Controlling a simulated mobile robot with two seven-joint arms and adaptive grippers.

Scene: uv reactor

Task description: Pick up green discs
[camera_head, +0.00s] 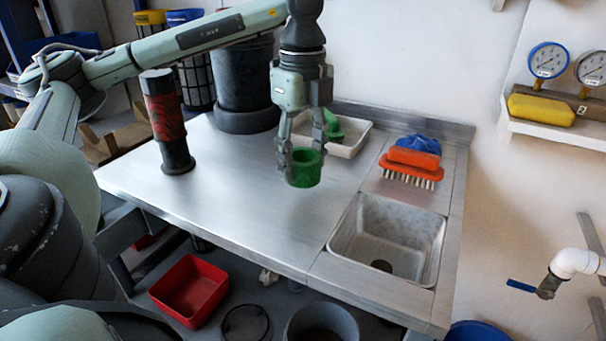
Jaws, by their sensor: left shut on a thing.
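My left gripper (306,152) points down over the middle of the steel table. It is shut on a green disc (306,170), a short ring-like piece with an open top, which appears to be held a little above the table. Another green piece (333,126) lies in the white tray (352,146) just behind the gripper; the fingers partly hide it. My right gripper is not in view.
The steel table (225,190) is clear at front left. A dark cylinder with a red band (165,120) stands at left, with a large dark vessel (243,85) behind. An orange brush (412,164) lies behind the sink (388,240). A red bin (190,290) is below.

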